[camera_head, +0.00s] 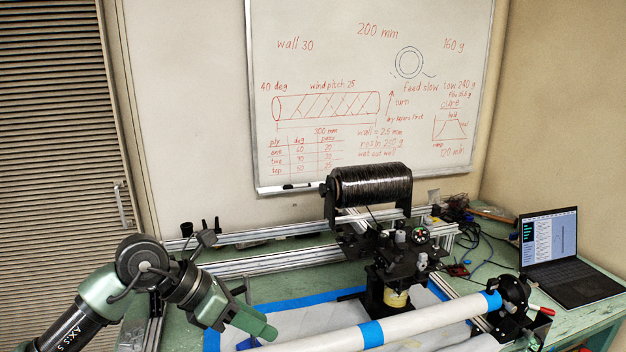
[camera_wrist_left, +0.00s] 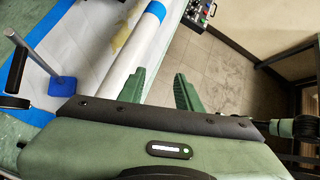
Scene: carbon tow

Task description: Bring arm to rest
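My left arm comes in from the left in the head view, and its green gripper (camera_head: 256,322) is over the front left of the table, close to the near end of the white tube. In the left wrist view the two green fingers (camera_wrist_left: 165,90) stand apart with nothing between them, and floor shows beyond. The white tube (camera_head: 411,325) with blue tape bands lies across the winding rig; it also shows in the left wrist view (camera_wrist_left: 122,58), left of the fingers. My right gripper is in neither view.
A black tow spool (camera_head: 371,186) sits on the winder carriage (camera_head: 398,262) behind the tube. A laptop (camera_head: 562,258) stands at the right on the green table (camera_head: 478,279). A grey post on a blue base (camera_wrist_left: 61,88) stands left of the gripper.

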